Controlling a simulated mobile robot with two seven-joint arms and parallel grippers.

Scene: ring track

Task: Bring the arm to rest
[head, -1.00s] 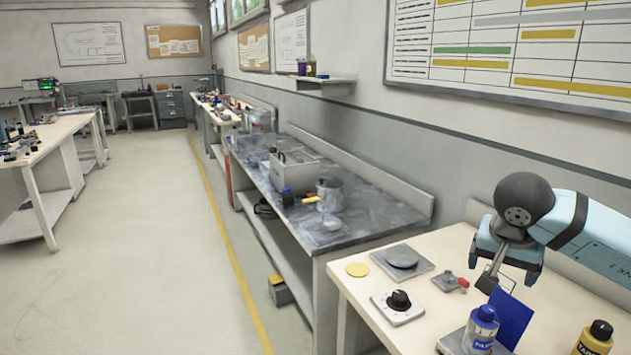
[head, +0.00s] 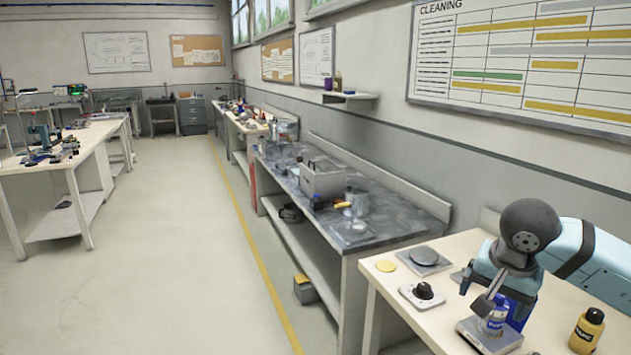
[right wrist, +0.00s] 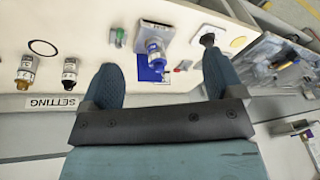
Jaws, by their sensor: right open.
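My right gripper (head: 492,291) hangs over the near right workbench (head: 385,291), in front of the wall. In the right wrist view the two blue fingers of the right gripper (right wrist: 162,85) are wide apart with nothing held. A blue panel (right wrist: 150,70) is beside the bottle. My left gripper is not in view.
A yellow bottle (head: 587,330) stands at the right. A black knob box (head: 423,293), a yellow disc (head: 386,266) and a grey plate with a round pad (head: 424,257) lie on the bench's left part. A dark-topped bench (head: 400,226) continues beyond. The floor at left is clear.

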